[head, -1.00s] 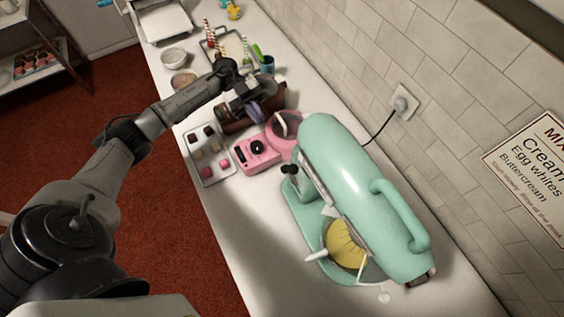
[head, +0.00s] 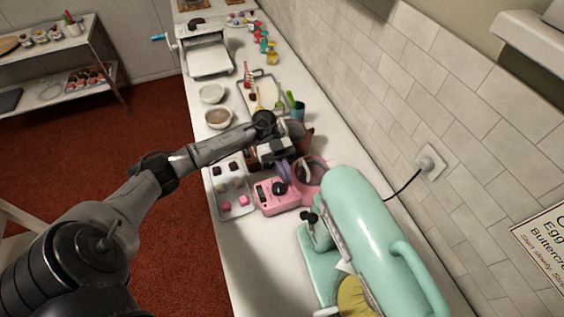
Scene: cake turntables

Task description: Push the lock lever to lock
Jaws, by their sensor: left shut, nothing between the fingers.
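A mint-green stand mixer (head: 365,220) stands at the lower right of the counter, cut off by the bottom edge. A small lever with black knobs (head: 310,217) sticks out from its left side; I cannot tell its lock position. Left of the mixer is a pink appliance with a black knob (head: 279,188) on a pink body (head: 290,200). My left gripper (head: 285,174) is shut and empty, its purple fingers pointing down just above or behind the pink appliance. It is up and left of the mixer lever, apart from it. My right gripper is out of view.
A tray of small sweets (head: 232,205) lies left of the pink appliance. Bowls (head: 212,94), a cup with green items (head: 298,110) and a white machine (head: 208,58) stand farther back. A tiled wall (head: 400,90) bounds the right; a cord runs to its socket (head: 430,162).

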